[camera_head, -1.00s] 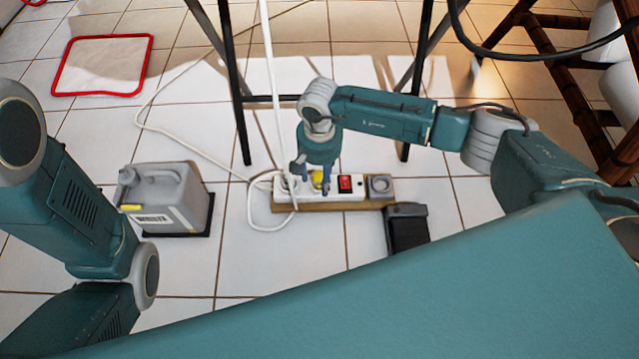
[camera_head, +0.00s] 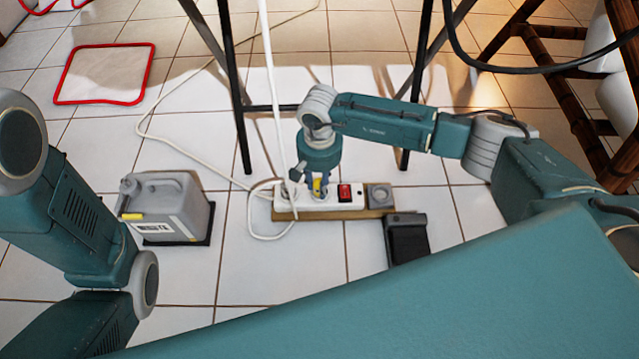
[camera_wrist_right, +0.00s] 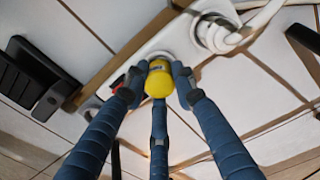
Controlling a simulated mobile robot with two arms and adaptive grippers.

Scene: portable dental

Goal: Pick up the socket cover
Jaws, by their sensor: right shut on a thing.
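The yellow socket cover (camera_wrist_right: 158,80) is a small rounded cap, held between the three blue fingers of my right gripper (camera_wrist_right: 158,88) in the right wrist view. In the head view my right gripper (camera_head: 309,181) is over the middle of the white power strip (camera_head: 322,206), left of its red switch. Only a sliver of the yellow cover (camera_head: 317,184) shows there between the fingers. It is at or just above the strip's sockets; I cannot tell whether it still touches. My left arm is at the left, its gripper out of view.
A white cable plugs into the strip's left end and loops on the floor. A grey canister (camera_head: 168,207) stands left, a black pedal-like box (camera_head: 406,238) right of the strip. Black stand legs (camera_head: 238,100) rise behind.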

